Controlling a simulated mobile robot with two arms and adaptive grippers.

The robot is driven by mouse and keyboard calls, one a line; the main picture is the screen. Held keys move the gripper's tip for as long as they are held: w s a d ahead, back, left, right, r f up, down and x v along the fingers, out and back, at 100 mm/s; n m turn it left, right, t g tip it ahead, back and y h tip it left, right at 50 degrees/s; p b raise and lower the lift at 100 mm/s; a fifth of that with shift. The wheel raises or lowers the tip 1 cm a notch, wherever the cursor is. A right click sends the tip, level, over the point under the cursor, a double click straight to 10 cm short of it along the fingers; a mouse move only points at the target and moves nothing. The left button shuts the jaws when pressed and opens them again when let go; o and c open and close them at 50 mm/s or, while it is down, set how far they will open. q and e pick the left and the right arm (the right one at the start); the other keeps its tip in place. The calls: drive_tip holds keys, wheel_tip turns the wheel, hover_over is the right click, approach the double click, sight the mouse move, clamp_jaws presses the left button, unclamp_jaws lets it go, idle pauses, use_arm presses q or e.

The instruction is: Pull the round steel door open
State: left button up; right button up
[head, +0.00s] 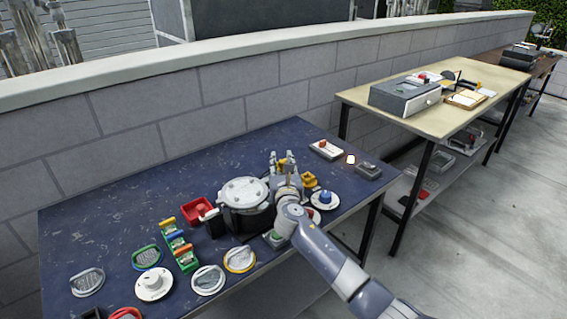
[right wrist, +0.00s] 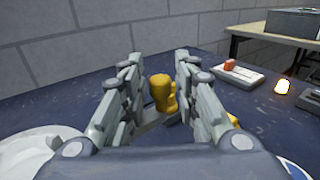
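A round steel door (head: 243,191) lies face up on a dark, drum-like body on the blue table. It looks shut. My right gripper (head: 282,162) is just right of the door, over the table, with its fingers pointing toward the wall. In the right wrist view my right gripper (right wrist: 160,72) has its two fingers apart. A yellow knob-like thing (right wrist: 162,93) shows in the gap beyond them; I cannot tell whether they touch it. The pale round edge at lower left of that view (right wrist: 30,150) appears to be the door. My left gripper is not in view.
The blue table (head: 110,220) holds a red bin (head: 196,210), a white dial (head: 154,285), several round plates and a blue knob (head: 326,197). A grey block wall (head: 140,125) runs behind. A tan table (head: 440,122) stands at right. The table's back left is clear.

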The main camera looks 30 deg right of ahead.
drive_tip(key=v, duration=1.2)
idle(0.3)
